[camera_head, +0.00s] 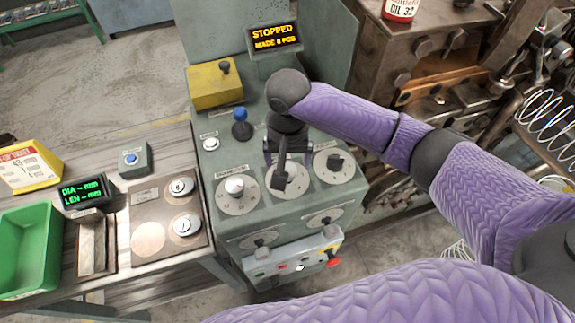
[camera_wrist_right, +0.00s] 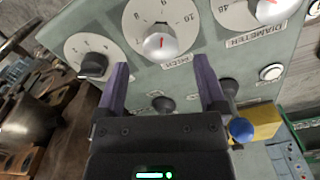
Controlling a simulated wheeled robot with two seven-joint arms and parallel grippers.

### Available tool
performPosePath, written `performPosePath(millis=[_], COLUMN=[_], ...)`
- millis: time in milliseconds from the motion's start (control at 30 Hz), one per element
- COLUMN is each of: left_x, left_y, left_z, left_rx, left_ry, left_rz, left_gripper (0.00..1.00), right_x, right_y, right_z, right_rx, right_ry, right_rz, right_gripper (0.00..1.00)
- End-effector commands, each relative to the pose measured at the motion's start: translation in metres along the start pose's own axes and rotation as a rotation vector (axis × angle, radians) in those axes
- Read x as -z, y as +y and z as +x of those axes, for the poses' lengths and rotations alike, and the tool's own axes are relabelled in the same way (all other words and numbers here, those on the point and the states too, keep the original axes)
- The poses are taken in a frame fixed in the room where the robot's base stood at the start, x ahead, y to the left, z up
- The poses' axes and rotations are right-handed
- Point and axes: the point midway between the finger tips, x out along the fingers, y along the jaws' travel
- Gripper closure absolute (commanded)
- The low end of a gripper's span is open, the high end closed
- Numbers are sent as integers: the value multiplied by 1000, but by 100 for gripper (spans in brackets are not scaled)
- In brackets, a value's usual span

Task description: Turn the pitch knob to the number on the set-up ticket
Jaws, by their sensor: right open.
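The pitch knob (camera_wrist_right: 160,43) is silver with a red mark and sits on a pale round numbered dial. In the wrist view it lies just beyond and between the spread fingertips of my right gripper (camera_wrist_right: 161,63), which is open and empty. No finger clearly touches it. In the head view my right gripper (camera_head: 284,157) is above the middle dial (camera_head: 299,190) and hides part of it. The set-up ticket (camera_head: 27,167) is on a yellow stand at the far left; its numbers are too small to read surely. My left gripper is not in view.
The diameter knob (camera_head: 235,186) is left of the middle dial, a black knob (camera_head: 335,162) right of it. A blue-topped lever (camera_head: 240,122) and yellow box (camera_head: 214,86) stand behind. The display (camera_head: 274,38) reads STOPPED. A green tray (camera_head: 27,245) is at left.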

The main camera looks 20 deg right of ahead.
Motion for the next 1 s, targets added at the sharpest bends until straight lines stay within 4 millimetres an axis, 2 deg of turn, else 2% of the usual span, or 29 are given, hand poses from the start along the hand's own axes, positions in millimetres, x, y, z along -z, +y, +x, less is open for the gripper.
performPosePath(millis=[33,167,467,867,900,1000], left_x=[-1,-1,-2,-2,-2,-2], left_y=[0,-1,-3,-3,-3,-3], left_z=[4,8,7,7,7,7], left_rx=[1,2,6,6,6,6], left_ry=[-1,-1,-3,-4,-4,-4], left_rz=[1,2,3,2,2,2], left_gripper=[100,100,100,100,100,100], right_x=[0,0,0,0,0,0], right_y=[0,0,0,0,0,0], right_z=[12,28,31,31,31,31], right_rx=[-2,-1,2,1,1,1], right_ry=[-1,1,3,3,3,3], right_rz=[0,-1,-2,-3,-3,-4], right_gripper=[10,10,10,95,100,100])
